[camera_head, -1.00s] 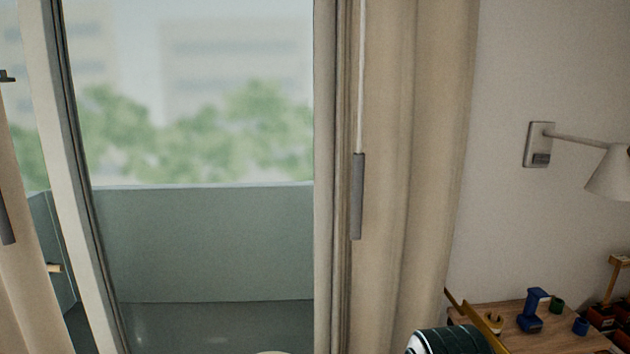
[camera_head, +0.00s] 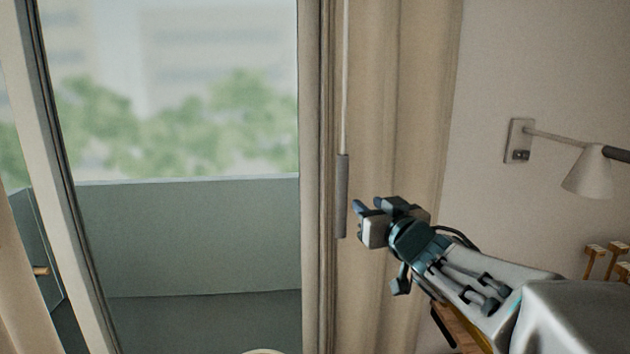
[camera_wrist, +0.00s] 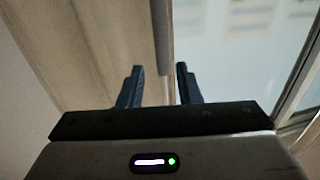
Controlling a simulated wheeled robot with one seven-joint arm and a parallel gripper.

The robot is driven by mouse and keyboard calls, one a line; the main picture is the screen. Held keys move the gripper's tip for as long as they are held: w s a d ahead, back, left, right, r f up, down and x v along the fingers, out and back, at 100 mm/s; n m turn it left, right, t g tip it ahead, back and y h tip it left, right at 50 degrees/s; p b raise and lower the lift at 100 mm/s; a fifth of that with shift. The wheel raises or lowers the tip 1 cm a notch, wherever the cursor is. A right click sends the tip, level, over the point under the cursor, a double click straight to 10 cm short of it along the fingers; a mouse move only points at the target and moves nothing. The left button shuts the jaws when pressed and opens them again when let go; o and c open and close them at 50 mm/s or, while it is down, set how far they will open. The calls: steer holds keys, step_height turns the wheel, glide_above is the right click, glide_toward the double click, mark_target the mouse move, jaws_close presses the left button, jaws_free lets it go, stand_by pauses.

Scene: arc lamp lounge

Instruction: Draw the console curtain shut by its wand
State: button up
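The beige console curtain (camera_head: 405,90) hangs gathered at the right side of the balcony opening. Its wand, a thin pale rod with a grey handle (camera_head: 342,195), hangs down in front of the folds. My gripper (camera_head: 372,203) is just right of the handle's lower half in the head view. In the wrist view my gripper (camera_wrist: 159,70) is open, with two dark fingers apart. The wand handle (camera_wrist: 163,40) shows there beyond the fingertips, lined up with the gap. I cannot tell how far in front of the fingers it is, and no contact shows.
A wall lamp (camera_head: 590,175) stands out from the wall at right. Wooden pieces (camera_head: 605,258) show at the lower right, partly behind my arm. Another curtain (camera_head: 22,270) hangs at the lower left. The glazed balcony opening between the curtains is clear.

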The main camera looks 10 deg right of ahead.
mark_target(345, 185)
steer(key=w+a+p, duration=0.1)
steer(key=w, duration=0.3)
steer(key=w+a+p, duration=0.1)
steer(key=w, duration=0.4)
steer(key=w+a+p, duration=0.1)
steer(key=w, duration=0.3)
steer(key=shift+w, duration=0.3)
steer(key=shift+r, duration=0.1)
jaws_close()
